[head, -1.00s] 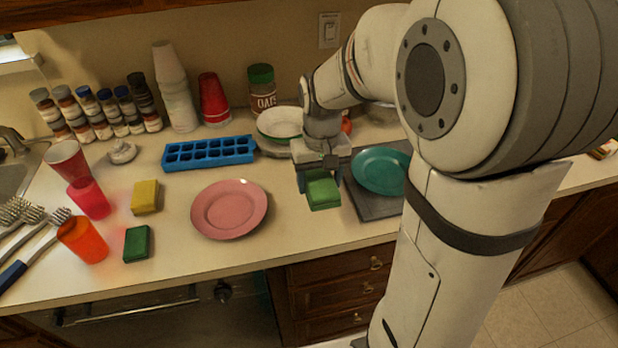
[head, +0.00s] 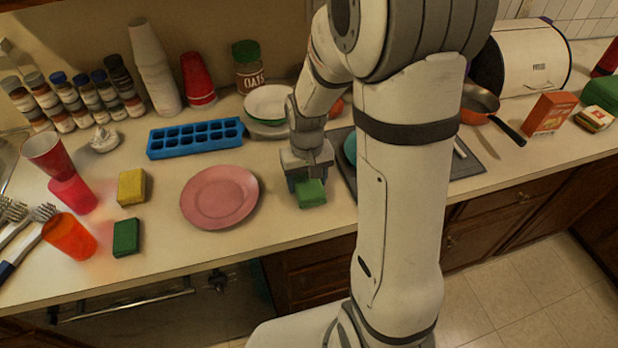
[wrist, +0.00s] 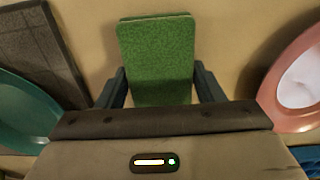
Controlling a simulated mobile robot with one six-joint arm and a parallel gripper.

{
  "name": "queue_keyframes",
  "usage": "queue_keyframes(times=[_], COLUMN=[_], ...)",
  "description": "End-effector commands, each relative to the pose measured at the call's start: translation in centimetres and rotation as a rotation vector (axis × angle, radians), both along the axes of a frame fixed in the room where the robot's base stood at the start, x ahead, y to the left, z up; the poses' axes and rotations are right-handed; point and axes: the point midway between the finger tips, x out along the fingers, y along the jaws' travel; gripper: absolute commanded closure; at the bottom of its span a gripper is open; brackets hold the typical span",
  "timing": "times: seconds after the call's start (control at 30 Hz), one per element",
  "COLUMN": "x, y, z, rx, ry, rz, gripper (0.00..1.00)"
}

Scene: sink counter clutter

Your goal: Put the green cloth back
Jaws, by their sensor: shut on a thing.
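My gripper (head: 308,184) is shut on the green cloth (head: 312,194), a small flat green block in looks. The cloth is over the bare counter between the pink plate and the dark mat; I cannot tell whether it touches the counter. In the wrist view the cloth (wrist: 157,60) sits between the two fingers, its lower end hidden by my gripper body. Another green block (head: 126,237) lies at the left front beside a yellow sponge (head: 131,186).
The pink plate (head: 220,197) is left of my gripper. The dark mat (head: 467,164) with a teal plate (wrist: 22,112) is to its right, partly hidden by my arm. A blue ice tray (head: 195,138) and white bowl (head: 268,103) stand behind. The counter's front edge is close.

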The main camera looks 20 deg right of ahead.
Motion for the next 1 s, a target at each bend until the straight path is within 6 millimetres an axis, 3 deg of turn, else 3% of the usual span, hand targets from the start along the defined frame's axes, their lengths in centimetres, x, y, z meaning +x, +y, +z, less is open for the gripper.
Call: queue_keyframes(times=[0.33, 0.37, 0.63, 1.0], x=[0.0, 0.0, 0.0, 0.1], y=[0.0, 0.0, -0.1, -0.1], z=[-0.5, -0.4, -0.3, 0.8], rx=[0.0, 0.0, 0.0, 0.0], ry=[-0.001, -0.001, -0.001, -0.004], rz=[-0.001, -0.001, -0.001, -0.002], gripper=[0.57, 0.38, 0.17, 0.17])
